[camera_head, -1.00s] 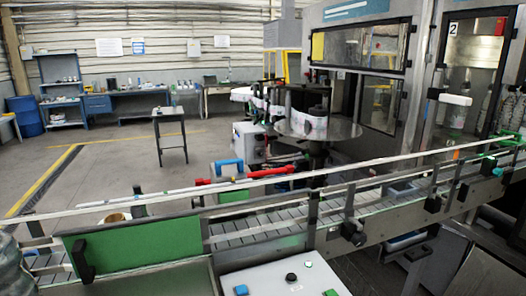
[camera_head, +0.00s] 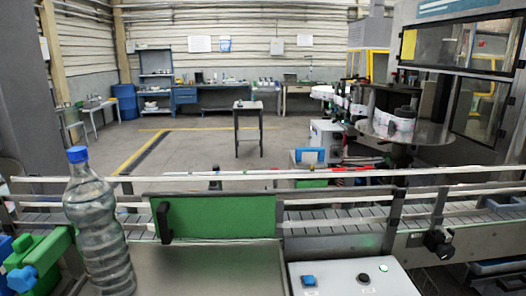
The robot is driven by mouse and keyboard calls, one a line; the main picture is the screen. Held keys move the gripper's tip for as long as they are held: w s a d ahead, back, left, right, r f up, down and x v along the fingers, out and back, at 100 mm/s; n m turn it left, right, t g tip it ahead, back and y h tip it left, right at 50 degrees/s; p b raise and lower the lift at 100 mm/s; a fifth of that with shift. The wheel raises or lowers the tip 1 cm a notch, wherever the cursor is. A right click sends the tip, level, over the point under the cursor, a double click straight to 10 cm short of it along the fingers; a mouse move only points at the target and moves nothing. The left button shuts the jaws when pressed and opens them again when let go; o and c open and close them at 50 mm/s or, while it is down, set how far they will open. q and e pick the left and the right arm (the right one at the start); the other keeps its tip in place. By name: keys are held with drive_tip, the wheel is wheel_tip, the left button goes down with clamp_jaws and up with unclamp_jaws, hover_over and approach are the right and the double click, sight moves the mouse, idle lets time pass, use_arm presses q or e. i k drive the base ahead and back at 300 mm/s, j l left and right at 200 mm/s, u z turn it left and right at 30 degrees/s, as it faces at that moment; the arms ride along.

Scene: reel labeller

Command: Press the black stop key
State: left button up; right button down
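The black stop key (camera_head: 363,279) is a small round dark button on a pale grey control panel (camera_head: 338,283) at the bottom of the view, right of centre. A blue key (camera_head: 308,281) sits to its left on the same panel. A small round pale-green lamp or button (camera_head: 384,268) is to its upper right. The panel's lower part is cut off by the frame's bottom edge. Neither of my grippers shows in the view.
A conveyor with rails (camera_head: 330,200) crosses behind the panel, with a green plate (camera_head: 222,217) on its front. A clear bottle with a blue cap (camera_head: 91,225) stands at the left. A labelling machine (camera_head: 460,45) stands at the right. Open floor lies beyond.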

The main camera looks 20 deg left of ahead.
sight(363, 277)
drive_tip(key=u, duration=1.45)
drive_tip(key=z, duration=1.6)
drive_tip(key=i+j+z, duration=0.2)
drive_tip(key=i, duration=0.3)
